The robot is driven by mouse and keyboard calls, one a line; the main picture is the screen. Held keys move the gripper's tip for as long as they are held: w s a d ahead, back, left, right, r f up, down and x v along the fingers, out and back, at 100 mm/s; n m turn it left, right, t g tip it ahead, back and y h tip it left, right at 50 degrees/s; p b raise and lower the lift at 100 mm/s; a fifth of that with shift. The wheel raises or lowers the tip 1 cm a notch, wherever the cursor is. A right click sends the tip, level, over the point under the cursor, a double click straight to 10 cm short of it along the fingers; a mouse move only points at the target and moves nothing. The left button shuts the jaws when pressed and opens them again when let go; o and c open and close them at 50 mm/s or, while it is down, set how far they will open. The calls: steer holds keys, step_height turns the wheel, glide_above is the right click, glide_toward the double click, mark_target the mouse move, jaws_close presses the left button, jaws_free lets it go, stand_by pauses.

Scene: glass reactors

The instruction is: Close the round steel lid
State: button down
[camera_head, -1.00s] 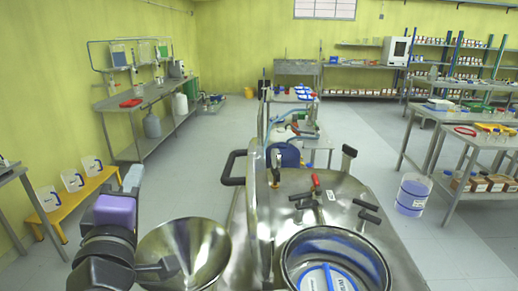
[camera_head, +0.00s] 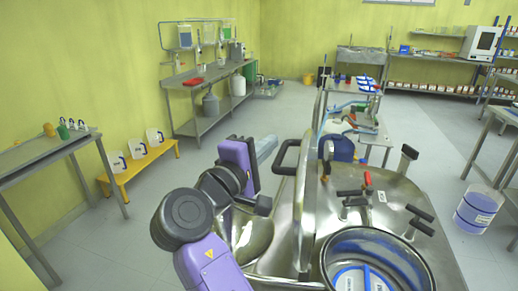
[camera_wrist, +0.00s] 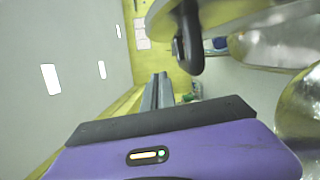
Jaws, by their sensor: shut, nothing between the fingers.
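The round steel lid (camera_head: 309,205) stands upright and open, seen nearly edge-on in the head view, left of the round reactor opening (camera_head: 420,275). A black loop handle (camera_head: 281,158) sticks out from its left side. The lid (camera_wrist: 240,12) and its black handle (camera_wrist: 190,38) also show at the top of the wrist view. My gripper (camera_head: 266,148) is shut and empty, left of the lid and close to the handle, apart from it. The fingers (camera_wrist: 158,92) lie together below and left of the handle in the wrist view.
A steel funnel (camera_head: 255,238) stands left of the lid, partly hidden by my arm. Small black-handled fittings (camera_head: 351,201) sit on the reactor top. A yellow bench (camera_head: 140,168) and a steel table (camera_head: 45,150) are at the left. The floor between them is open.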

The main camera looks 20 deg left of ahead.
steer(key=w+d, duration=0.1)
steer(key=d+p, duration=0.1)
steer(key=w+d, duration=0.1)
steer(key=shift+w+r, duration=0.25)
steer(key=shift+w, duration=0.1)
steer(key=shift+d+p, duration=0.45)
steer(key=shift+d, duration=0.4)
steer(key=shift+d, duration=0.1)
